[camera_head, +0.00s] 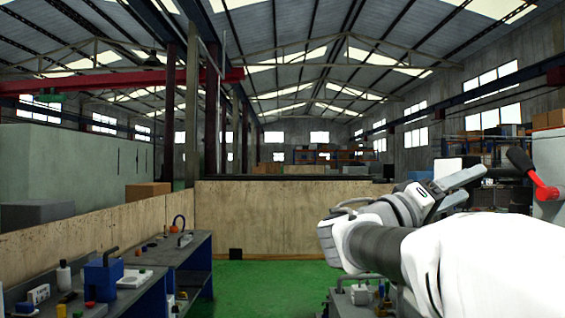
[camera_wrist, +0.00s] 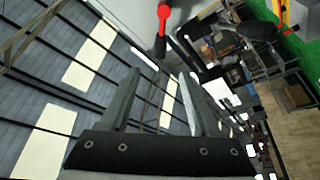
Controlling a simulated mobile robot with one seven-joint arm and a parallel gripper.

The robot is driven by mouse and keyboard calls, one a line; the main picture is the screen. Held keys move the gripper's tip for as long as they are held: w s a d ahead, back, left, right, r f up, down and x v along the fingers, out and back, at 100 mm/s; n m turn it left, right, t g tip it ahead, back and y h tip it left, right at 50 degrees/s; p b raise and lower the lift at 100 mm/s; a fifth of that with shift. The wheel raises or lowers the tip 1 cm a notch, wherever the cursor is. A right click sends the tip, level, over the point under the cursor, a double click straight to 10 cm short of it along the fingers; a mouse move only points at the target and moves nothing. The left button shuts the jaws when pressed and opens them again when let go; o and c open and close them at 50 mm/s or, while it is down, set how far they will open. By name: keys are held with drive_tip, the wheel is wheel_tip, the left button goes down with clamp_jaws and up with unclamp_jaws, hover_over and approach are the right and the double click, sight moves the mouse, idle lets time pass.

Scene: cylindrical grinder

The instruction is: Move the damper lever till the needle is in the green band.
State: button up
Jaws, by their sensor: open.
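A lever with a red arm (camera_head: 543,185) and a black grip (camera_head: 519,158) is on the side of a pale cabinet at the right edge of the head view. My gripper (camera_head: 472,178) is raised to the left of it in that picture, apart from it. In the wrist view my gripper (camera_wrist: 160,78) has its two fingers spread with nothing between them. Beyond the fingertips, a red lever with a dark end (camera_wrist: 162,30) shows at the top. A second red part (camera_wrist: 284,31) with a black grip lies to its right. No needle or green band can be made out.
The pale cabinet (camera_head: 550,150) stands at the right edge. A blue-grey bench (camera_head: 175,262) with small tools runs along the left. A plywood wall (camera_head: 290,215) closes off the back. Green floor (camera_head: 260,285) between them is clear.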

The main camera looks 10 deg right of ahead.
sight(516, 163)
drive_tip(key=p+x, duration=0.4)
drive_tip(key=x, duration=1.1)
clamp_jaws()
idle(0.9)
